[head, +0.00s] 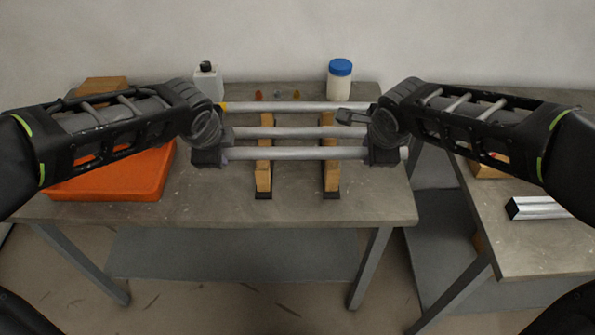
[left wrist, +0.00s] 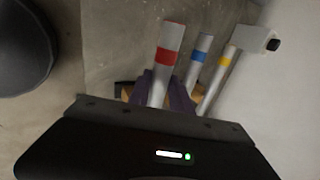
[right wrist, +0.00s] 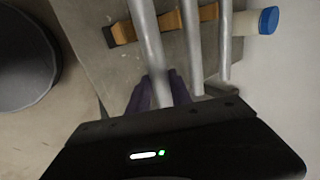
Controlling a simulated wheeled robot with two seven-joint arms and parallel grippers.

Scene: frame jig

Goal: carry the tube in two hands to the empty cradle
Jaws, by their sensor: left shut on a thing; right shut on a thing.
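A long grey tube (head: 295,153) lies level from left to right, nearest to me of three tubes. Its end in the left wrist view has a red band (left wrist: 170,56). My left gripper (head: 207,155) is shut on it near its left end, and my right gripper (head: 384,153) near its right end. In the wrist views the tube runs between the purple fingers. It crosses above two wooden rails, the left rail (head: 263,178) and the right rail (head: 330,178); I cannot tell whether it touches them. The rails are bare in front of it. No notch shows clearly.
Behind are a blue-banded tube (left wrist: 199,57) and a yellow-banded tube (left wrist: 224,62). An orange tray (head: 110,178) lies left. A blue-lidded jar (head: 340,82) and a black-capped bottle (head: 207,82) stand at the back. The table's front strip (head: 220,208) is clear.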

